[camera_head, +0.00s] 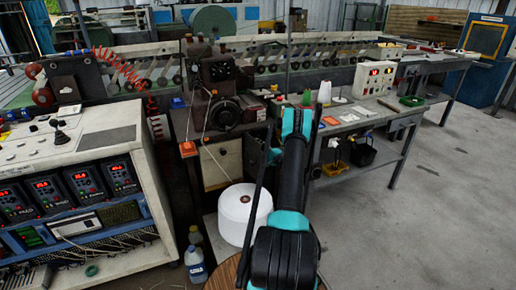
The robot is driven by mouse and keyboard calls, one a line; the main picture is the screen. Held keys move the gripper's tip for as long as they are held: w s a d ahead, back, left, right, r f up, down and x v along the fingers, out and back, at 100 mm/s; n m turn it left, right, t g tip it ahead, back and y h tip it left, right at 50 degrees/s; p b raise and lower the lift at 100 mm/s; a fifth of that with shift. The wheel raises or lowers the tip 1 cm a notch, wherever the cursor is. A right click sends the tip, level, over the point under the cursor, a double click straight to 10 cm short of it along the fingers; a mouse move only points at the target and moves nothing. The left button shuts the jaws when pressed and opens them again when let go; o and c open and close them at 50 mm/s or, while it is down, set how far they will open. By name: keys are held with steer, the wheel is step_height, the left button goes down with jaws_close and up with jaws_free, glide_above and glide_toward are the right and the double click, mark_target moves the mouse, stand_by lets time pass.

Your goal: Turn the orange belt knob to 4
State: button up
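A small orange part (188,148) sits low on the left front of the dark brown machine (222,95). It is too small to tell whether it is the belt knob, and no numbers or pointer can be read on it. Another flat orange item (330,120) lies on the bench to the right. My black and teal arm reaches up from the bottom centre, in front of the machine's right side. My gripper's fingers cannot be made out against the arm and the dark parts beside it. I see no contact with either orange item.
A control cabinet (85,140) with red displays stands at left. A white spool (245,213) stands below the machine, near a bottle (195,264). The bench (350,122) at right carries a control box (374,79). The floor (440,210) at right is clear.

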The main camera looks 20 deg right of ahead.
steer(key=v, duration=0.7)
steer(key=shift+s, duration=0.2)
steer(key=shift+d, duration=0.1)
stand_by(0.3)
